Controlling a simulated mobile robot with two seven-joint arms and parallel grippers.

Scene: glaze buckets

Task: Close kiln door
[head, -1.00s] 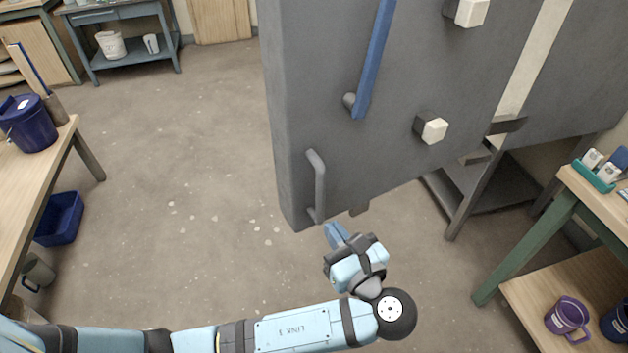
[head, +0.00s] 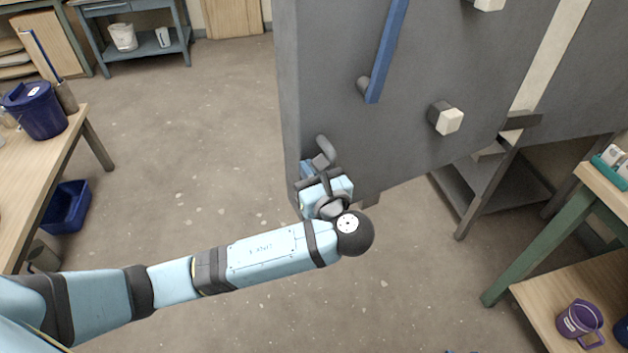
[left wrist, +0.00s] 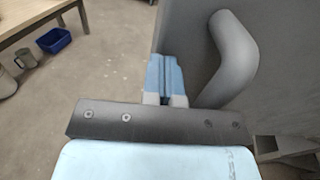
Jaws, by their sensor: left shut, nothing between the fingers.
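The kiln door (head: 400,120) is a thick grey slab standing open, its free edge at the left and the kiln body (head: 575,90) behind it at the right. A grey bar handle (head: 324,145) is low on its face near that edge; my gripper hides its lower part. My left gripper (head: 307,168) is shut and empty, just left of the handle in front of the door's lower corner. In the left wrist view the shut blue fingers (left wrist: 165,75) lie beside the curved handle (left wrist: 237,55), not around it. Whether they touch the door or handle I cannot tell.
A wooden table with a blue lidded bucket (head: 36,108) is at the left, with a blue bin (head: 66,205) on the floor below. The floor left of the door is clear.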

